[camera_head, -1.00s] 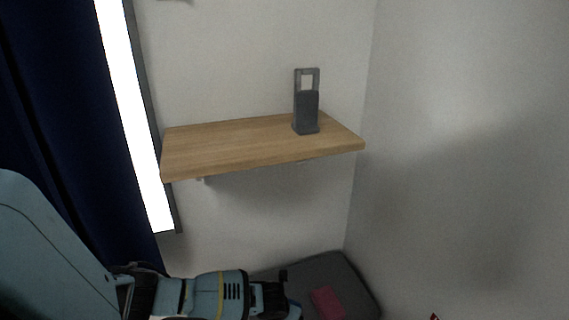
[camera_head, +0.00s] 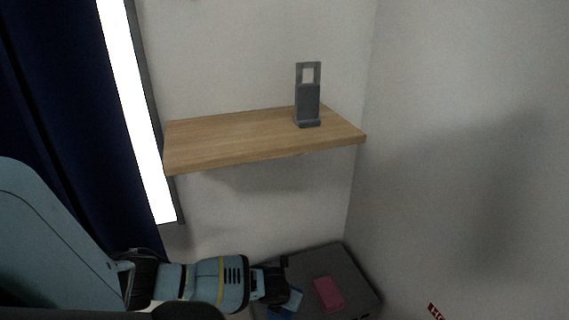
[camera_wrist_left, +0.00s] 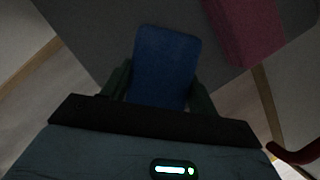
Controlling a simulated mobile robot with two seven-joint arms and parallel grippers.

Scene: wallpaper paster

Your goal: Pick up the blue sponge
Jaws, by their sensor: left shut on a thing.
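The blue sponge (camera_wrist_left: 165,62) is between the fingers of my left gripper (camera_wrist_left: 160,88) in the left wrist view. The gripper is shut on it. In the head view, the blue sponge (camera_head: 287,305) shows partly below my left gripper (camera_head: 280,284), near the dark grey surface at the bottom. Whether the sponge still touches that surface I cannot tell. My right gripper is not in view.
A pink-red block (camera_head: 328,293) lies on the dark grey surface (camera_head: 325,259), just right of the sponge. A wooden shelf (camera_head: 235,137) above carries a grey upright holder (camera_head: 308,104). A dark blue curtain (camera_head: 60,110) hangs at the left.

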